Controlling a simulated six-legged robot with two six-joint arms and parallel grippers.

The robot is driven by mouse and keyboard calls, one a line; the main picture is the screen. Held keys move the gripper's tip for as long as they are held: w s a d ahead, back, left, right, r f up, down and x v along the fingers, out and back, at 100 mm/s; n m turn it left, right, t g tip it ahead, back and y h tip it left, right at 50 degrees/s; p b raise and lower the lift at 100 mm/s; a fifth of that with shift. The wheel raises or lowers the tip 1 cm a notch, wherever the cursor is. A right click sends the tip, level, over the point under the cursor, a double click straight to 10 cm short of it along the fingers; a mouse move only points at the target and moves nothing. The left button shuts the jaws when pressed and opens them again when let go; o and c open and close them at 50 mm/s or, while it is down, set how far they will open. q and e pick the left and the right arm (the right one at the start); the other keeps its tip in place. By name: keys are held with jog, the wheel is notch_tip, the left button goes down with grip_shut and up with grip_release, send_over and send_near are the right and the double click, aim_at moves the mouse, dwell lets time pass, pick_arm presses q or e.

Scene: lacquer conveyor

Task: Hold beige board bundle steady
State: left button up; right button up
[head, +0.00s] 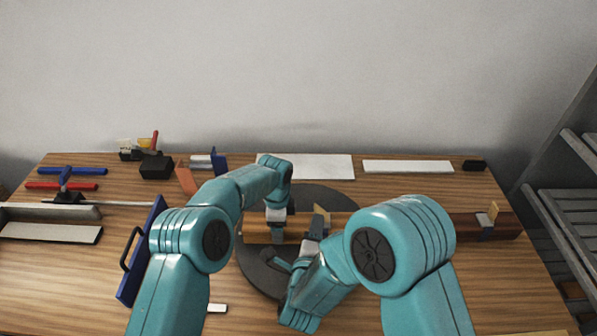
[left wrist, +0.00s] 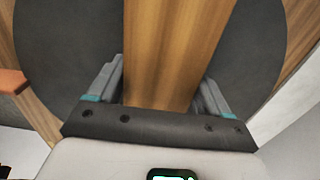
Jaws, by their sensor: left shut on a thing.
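The beige board bundle (head: 342,226) is a long wooden piece lying left to right across a dark round plate (head: 252,272). My left gripper (head: 277,229) reaches down over its left part and is shut on it. In the left wrist view the wood (left wrist: 178,45) runs between the two fingers of my left gripper (left wrist: 165,95). My right gripper (head: 312,240) is at the near side of the bundle, just right of the left one. Its fingers overlap dark parts, so its opening is unclear. My right arm hides part of the bundle.
A small clamp-like piece (head: 487,220) sits at the bundle's right end. A blue panel with a handle (head: 141,255) stands left of my left arm. White boards (head: 408,166) lie at the back, and red and blue bars (head: 62,186) lie far left. A grey rack (head: 575,205) stands right of the table.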

notch_tip(320, 180, down, 3)
jog(key=s+d+n+t+y, duration=0.1)
jog(key=s+n+t+y, duration=0.15)
jog(key=n, duration=2.55)
jog(key=shift+y, duration=0.35)
jog(key=w, duration=1.3)
jog(key=shift+w+d+f, duration=0.1)
jog(key=shift+d+f, duration=0.1)
jog(key=m, duration=0.1)
jog(key=d+m, duration=0.1)
jog(key=shift+d+r+m, duration=0.1)
jog(key=shift+r+m, duration=0.2)
jog(key=shift+m, duration=0.1)
jog(key=shift+s+d+m, duration=0.2)
jog(key=shift+s+m, duration=0.2)
jog(key=shift+m, duration=0.2)
jog(key=s, duration=1.1)
notch_tip(320, 180, up, 6)
jog(key=r+n+t, duration=0.1)
jog(key=n, duration=0.1)
send_over(325, 211)
jog(key=d, duration=0.2)
jog(key=w+a+f+m+g+y, duration=0.1)
jog(key=w+a+f+g+y, duration=0.3)
jog(key=w+a+g, duration=0.4)
jog(key=shift+w+a+m+y, duration=0.4)
jog(key=shift+w+a+y, duration=0.1)
jog(key=shift+a, duration=0.1)
